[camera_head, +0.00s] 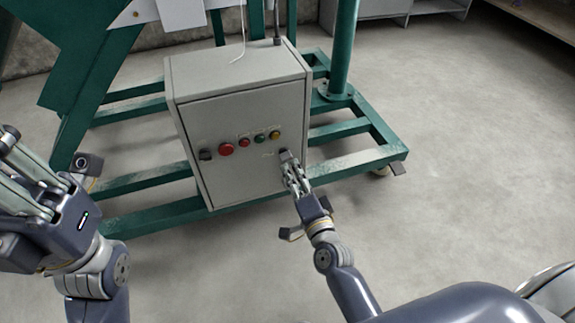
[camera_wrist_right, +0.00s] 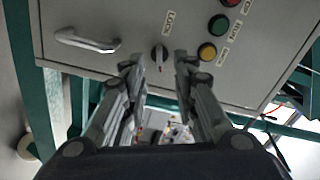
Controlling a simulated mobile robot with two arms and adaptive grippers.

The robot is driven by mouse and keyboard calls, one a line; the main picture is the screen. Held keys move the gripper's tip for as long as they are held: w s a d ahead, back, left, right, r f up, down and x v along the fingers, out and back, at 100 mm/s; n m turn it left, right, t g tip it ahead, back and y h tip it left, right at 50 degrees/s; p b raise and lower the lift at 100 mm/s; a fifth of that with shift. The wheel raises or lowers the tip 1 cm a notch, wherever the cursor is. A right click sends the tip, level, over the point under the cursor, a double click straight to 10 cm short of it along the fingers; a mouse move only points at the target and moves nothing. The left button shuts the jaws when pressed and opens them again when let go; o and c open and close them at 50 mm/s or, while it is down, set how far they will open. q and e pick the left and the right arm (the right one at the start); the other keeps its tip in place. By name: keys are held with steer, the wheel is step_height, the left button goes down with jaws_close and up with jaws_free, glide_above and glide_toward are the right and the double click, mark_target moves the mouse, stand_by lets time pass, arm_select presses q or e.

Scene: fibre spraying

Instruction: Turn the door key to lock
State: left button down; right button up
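The grey control box (camera_head: 240,105) stands on a green frame, its front facing me. The door key (camera_head: 284,155) is a small dark knob at the right of its front. In the right wrist view the key (camera_wrist_right: 159,56) sits below a "LOCK" label (camera_wrist_right: 171,22). My right gripper (camera_head: 289,163) reaches up to the key. In the right wrist view the gripper (camera_wrist_right: 157,62) is open, one finger on each side of the key, with visible gaps. My left gripper (camera_head: 22,160) is at the left edge, away from the box; its opening is unclear.
A red button (camera_head: 227,149), smaller coloured buttons and a dark switch (camera_head: 205,154) line the box front. A metal handle (camera_wrist_right: 88,41) lies beside the key in the wrist view. The green frame (camera_head: 150,213) surrounds the box. The floor at right is clear.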

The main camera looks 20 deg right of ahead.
mark_target(285, 156)
steer(key=shift+w+a+b, duration=0.1)
steer(key=shift+w+b, duration=0.55)
steer(key=shift+w, duration=1.85)
jaws_close()
